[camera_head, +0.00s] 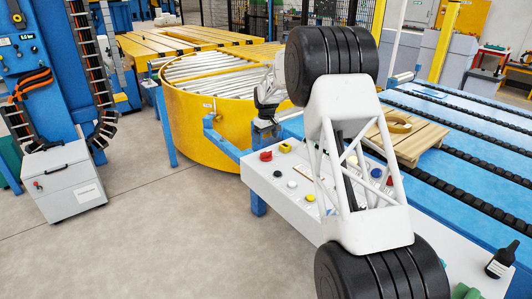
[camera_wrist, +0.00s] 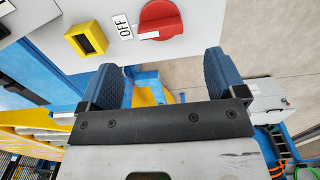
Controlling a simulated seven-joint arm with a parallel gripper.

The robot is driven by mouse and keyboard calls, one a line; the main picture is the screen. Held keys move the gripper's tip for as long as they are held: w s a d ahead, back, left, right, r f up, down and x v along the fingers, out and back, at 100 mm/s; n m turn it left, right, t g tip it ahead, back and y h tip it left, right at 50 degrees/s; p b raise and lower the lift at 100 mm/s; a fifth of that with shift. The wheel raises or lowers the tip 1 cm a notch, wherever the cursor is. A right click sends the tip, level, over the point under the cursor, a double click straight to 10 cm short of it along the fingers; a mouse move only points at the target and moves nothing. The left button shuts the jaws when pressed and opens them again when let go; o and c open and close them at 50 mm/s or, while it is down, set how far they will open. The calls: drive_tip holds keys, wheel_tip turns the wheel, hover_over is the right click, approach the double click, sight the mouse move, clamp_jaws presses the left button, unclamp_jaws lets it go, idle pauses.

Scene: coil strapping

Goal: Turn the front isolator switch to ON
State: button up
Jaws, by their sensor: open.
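A white bar marks the knob's lower part. The red switch also shows in the head view (camera_head: 266,156) at the panel's far left end. My gripper (camera_wrist: 161,62) is open and empty, its two blue fingertips just below the knob in the picture and apart from it.
A yellow-framed square part (camera_wrist: 86,39) sits left of the switch in the wrist view. The white panel (camera_head: 280,187) carries several other buttons and knobs. A yellow roller turntable (camera_head: 200,115) stands behind.

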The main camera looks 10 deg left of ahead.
sight(266, 152)
drive_tip(key=shift+f, duration=0.2)
idle(0.3)
drive_tip(key=shift+f, duration=3.8)
drive_tip(key=c, duration=0.9)
